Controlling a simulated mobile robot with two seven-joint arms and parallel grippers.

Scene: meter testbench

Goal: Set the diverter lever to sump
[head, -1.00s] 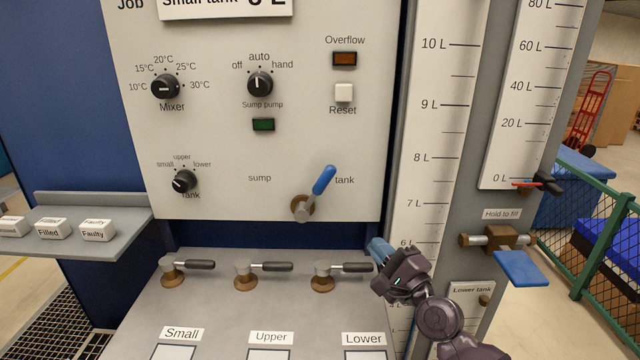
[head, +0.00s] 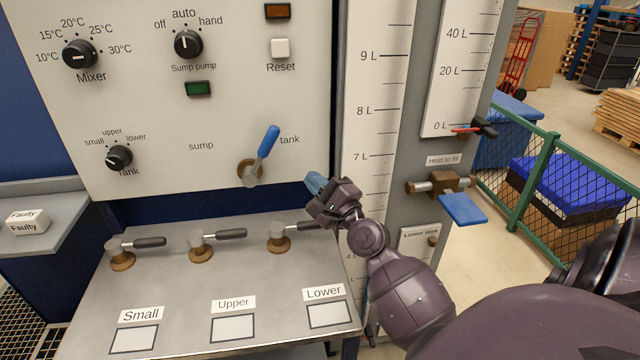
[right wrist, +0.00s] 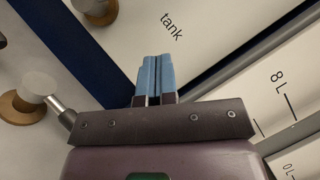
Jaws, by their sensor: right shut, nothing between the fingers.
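The diverter lever (head: 262,154) has a blue handle on a brown and grey pivot on the upright panel. Its handle points up and to the right, toward the "tank" label (head: 289,140). The "sump" label (head: 201,146) is to the left of the pivot. My right gripper (head: 314,183) is shut and empty, below and to the right of the lever and apart from it. In the right wrist view its blue fingertips (right wrist: 155,78) are together, below the "tank" label. The lever's blue handle does not show there. My left gripper is not in view.
Three valves with dark handles (head: 225,234) stand on the ledge below the panel, the right one close to my right gripper. A blue hold-to-fill paddle (head: 462,208) sticks out at the right. The panel face around the lever is clear.

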